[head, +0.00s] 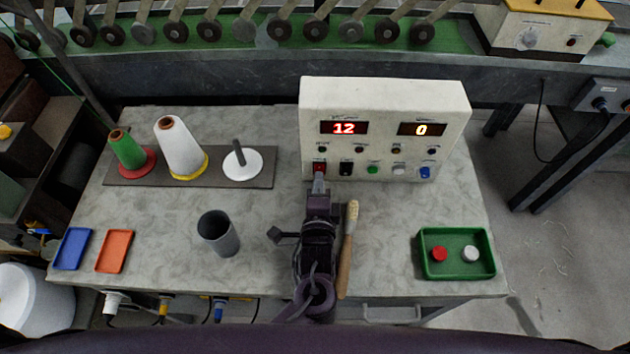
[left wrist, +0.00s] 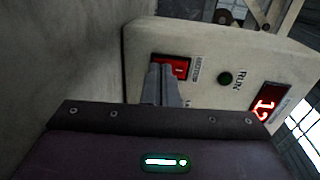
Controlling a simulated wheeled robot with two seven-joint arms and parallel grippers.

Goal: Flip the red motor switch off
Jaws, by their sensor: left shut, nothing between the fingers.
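The red motor switch (head: 319,167) is on the lower left of the white control box's (head: 385,100) front face. In the left wrist view the red switch (left wrist: 180,66) shows close up, partly hidden by my fingers. My left gripper (head: 319,184) is shut and empty, its fingertips right in front of the switch. In the left wrist view the left gripper (left wrist: 161,72) overlaps the switch's edge; I cannot tell whether it touches. The switch's position is not clear. My right gripper is not in view.
The box has a black switch (head: 346,169), several buttons and red displays reading 12 and 0. A wooden-handled brush (head: 348,250) lies beside my left arm. A grey cup (head: 218,233) stands to the left, thread cones behind it. A green tray (head: 456,274) is at right.

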